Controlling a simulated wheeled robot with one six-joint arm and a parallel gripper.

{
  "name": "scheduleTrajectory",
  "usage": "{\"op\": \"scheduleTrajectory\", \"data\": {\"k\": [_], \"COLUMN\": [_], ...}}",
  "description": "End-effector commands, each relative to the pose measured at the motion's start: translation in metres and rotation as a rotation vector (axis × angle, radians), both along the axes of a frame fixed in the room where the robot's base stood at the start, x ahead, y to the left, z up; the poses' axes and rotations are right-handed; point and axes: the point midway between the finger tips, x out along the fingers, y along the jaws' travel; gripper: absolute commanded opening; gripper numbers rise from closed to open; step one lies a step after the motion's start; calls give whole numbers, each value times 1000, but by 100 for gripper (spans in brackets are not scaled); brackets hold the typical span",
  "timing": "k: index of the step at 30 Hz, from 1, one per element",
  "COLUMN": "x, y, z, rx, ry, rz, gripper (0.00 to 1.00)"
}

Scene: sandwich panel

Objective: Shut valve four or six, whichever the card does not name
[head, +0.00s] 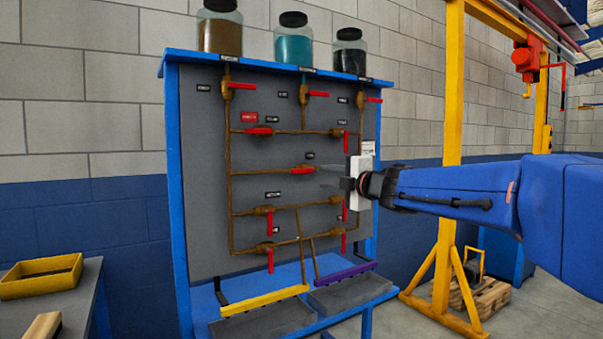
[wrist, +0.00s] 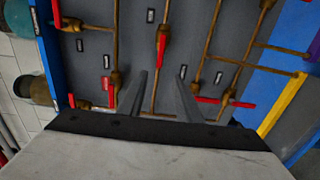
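The grey panel (head: 205,200) carries brown pipes and several red-handled valves with small tags too small to read. The middle valve (head: 302,170) has its handle lying along its horizontal pipe; in the wrist view the valve (wrist: 161,45) lies ahead, between the finger lines. Two lower left valves (head: 270,222) (head: 270,258) have handles hanging down across their pipes. A white card (head: 368,147) shows at the panel's right edge, its text unreadable. My gripper (head: 332,179) is in front of the panel, right of the middle valve. In the wrist view its fingers (wrist: 158,80) are apart and empty.
Three lidded jars (head: 293,45) stand on top of the panel. A yellow bar (head: 264,300) and a purple bar (head: 345,273) border trays below. A yellow gantry (head: 449,130) stands right. A bench with a yellow bin (head: 40,277) is at left.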

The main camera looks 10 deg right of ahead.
Motion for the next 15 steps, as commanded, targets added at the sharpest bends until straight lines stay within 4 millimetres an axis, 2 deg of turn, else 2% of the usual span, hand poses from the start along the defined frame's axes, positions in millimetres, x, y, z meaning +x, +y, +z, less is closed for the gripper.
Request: {"op": "scheduleTrajectory", "data": {"k": [15], "x": [76], "y": [25], "z": [-1], "rx": [2], "ry": [3], "rz": [-2], "gripper": [31]}}
